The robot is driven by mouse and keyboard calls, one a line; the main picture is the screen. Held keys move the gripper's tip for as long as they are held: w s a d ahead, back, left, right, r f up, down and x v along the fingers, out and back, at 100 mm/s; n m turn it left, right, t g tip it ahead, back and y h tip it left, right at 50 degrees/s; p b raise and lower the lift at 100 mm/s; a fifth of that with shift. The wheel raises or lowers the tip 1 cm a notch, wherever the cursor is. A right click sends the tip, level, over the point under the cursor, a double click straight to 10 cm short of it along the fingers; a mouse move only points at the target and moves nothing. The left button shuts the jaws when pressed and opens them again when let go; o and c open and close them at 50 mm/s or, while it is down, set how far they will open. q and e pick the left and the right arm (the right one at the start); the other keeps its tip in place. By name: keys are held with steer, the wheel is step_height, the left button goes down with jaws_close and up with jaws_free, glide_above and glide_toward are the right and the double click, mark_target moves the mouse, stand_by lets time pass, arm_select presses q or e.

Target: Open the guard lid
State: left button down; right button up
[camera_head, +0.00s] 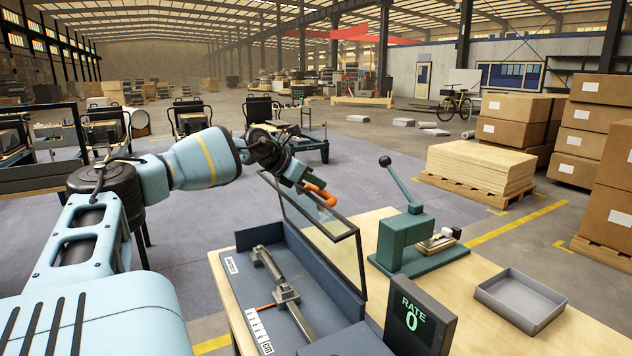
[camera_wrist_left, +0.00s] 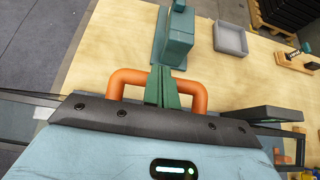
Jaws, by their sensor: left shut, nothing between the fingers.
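The guard lid (camera_head: 322,237) is a clear pane in a dark frame. It stands raised, roughly upright, at the far side of the blue-grey machine box (camera_head: 345,303), whose inside is uncovered. Its orange handle (camera_head: 320,194) is at the upper edge. My left gripper (camera_head: 302,182) is at this handle. In the left wrist view, the green fingers (camera_wrist_left: 161,86) are shut together with nothing between them and overlap the middle of the orange handle (camera_wrist_left: 127,77). I cannot tell whether they touch it. My right gripper is not in view.
A metal shaft and clamp (camera_head: 286,294) lie inside the box. On the wooden table stand a green lever press (camera_head: 405,238), a grey tray (camera_head: 520,300) and a rate display (camera_head: 418,315). Stacked boards (camera_head: 480,167) and cartons (camera_head: 515,125) stand beyond. Table between press and tray is clear.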

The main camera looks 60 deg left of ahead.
arm_select(q)
steer(key=shift+s+f, duration=0.15)
steer(key=shift+f, duration=0.35)
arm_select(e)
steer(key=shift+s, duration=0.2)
arm_select(q)
steer(key=shift+r, duration=0.15)
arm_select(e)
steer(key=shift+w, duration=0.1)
arm_select(q)
steer(key=s+r+p, duration=0.3)
steer(key=r, duration=0.7)
steer(key=shift+s+a+p, duration=0.2)
steer(key=shift+s+p, duration=0.1)
steer(key=shift+p, duration=0.1)
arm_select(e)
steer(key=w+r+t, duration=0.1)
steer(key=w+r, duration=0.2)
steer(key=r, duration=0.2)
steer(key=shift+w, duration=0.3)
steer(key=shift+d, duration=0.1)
